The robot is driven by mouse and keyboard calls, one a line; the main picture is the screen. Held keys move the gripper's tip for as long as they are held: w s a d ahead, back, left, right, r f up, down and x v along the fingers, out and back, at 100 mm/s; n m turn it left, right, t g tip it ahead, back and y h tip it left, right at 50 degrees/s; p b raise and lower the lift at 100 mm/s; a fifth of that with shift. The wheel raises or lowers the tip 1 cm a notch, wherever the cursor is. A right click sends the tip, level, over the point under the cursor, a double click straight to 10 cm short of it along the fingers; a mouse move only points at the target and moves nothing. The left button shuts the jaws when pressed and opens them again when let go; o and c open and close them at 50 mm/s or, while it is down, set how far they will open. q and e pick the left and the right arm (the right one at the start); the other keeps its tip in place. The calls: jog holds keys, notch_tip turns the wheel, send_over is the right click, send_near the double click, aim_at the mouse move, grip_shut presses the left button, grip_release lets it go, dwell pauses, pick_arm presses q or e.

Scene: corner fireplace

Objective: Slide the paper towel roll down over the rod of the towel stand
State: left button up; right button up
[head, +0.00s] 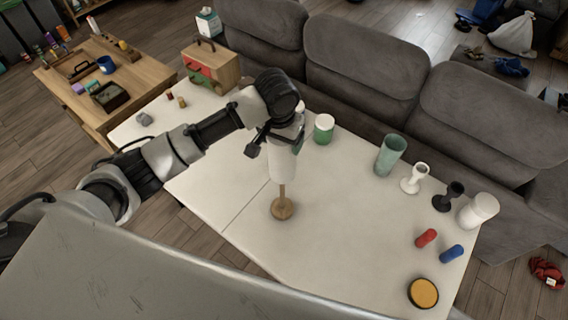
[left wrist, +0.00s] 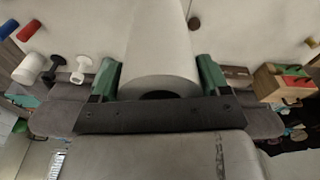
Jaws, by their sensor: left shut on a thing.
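The white paper towel roll (head: 283,168) is upright in my left gripper (head: 276,142), above the table. In the left wrist view the roll (left wrist: 160,50) lies between the two green fingers of the left gripper (left wrist: 157,80), with a dark hole in its near end. The towel stand (head: 283,209) has a round wooden base on the table. Its lower rod shows between the base and the roll's lower end, in line with the roll. The rod's top is hidden, so I cannot tell how far it is inside the roll. My right gripper is not in view.
On the white table (head: 330,230) are a green-and-white jar (head: 324,128), a green glass (head: 390,155), white (head: 415,178) and black (head: 448,196) goblets, a white cylinder (head: 478,210) and a yellow-topped disc (head: 423,293). A grey sofa (head: 365,70) stands behind.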

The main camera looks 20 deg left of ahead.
aim_at(282, 182)
pick_arm(q)
jog(key=shift+s+f, duration=0.25)
jog(key=shift+f, duration=0.9)
notch_tip(282, 182, down, 10)
jog(key=shift+w+r+b, duration=0.1)
jog(key=shift+r+b, duration=0.05)
jog(key=shift+b, duration=0.55)
jog(key=shift+f+b, duration=0.9)
jog(key=shift+f, duration=0.2)
notch_tip(282, 182, down, 5)
jog(key=b, duration=0.5)
jog(key=shift+r, duration=0.1)
jog(key=shift+p, duration=0.35)
